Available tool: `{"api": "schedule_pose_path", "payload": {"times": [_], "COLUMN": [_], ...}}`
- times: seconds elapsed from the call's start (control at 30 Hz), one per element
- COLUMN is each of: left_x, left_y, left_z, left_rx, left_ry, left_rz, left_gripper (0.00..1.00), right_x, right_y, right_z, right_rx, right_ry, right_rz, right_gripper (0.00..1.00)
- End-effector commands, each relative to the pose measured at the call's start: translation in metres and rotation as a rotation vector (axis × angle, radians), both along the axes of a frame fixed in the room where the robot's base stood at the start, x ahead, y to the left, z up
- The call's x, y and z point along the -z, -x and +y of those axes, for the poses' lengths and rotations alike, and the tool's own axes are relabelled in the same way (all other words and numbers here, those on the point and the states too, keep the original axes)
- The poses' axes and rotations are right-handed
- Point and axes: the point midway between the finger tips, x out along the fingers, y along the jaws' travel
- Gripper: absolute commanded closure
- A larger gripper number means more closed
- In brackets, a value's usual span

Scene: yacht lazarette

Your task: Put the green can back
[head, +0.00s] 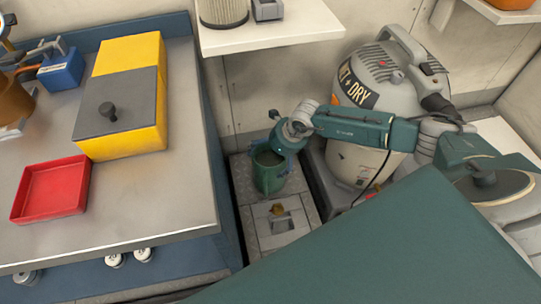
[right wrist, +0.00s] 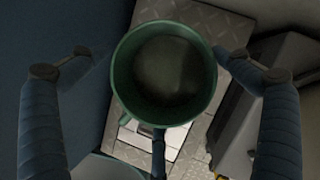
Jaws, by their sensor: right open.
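The green can (head: 270,176) is an open-topped cylinder. It appears to stand upright on the metal tread plate in the gap right of the workbench. My right gripper (head: 284,148) is right at the can's rim, coming from above. In the right wrist view, the can (right wrist: 165,112) shows from above, with its open mouth between the spread fingers of the right gripper (right wrist: 160,70). My left gripper is not in view.
The workbench (head: 150,205) on the left holds a red tray (head: 52,190) and a yellow box (head: 130,140) with a grey lid. A grey wet/dry vacuum (head: 370,95) stands right of the can. A white shelf (head: 270,35) hangs above. A hatch plate (head: 283,228) lies in front.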

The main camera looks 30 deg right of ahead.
Motion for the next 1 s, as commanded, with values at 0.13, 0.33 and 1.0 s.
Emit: {"api": "schedule_pose_path", "payload": {"times": [0.13, 0.33, 1.0], "left_x": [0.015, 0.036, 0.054], "left_y": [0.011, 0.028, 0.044], "left_z": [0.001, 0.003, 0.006], "left_rx": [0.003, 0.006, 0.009], "left_ry": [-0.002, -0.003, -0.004], "left_rz": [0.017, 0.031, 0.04], "left_gripper": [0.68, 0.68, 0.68], "right_x": [-0.021, -0.061, -0.108], "right_y": [0.007, 0.021, 0.039], "right_z": [-0.005, -0.014, -0.023], "right_rx": [-0.001, -0.002, 0.0], "right_ry": [0.001, 0.003, 0.0], "right_rz": [-0.002, -0.002, 0.0], "right_gripper": [0.0, 0.0, 0.0]}}
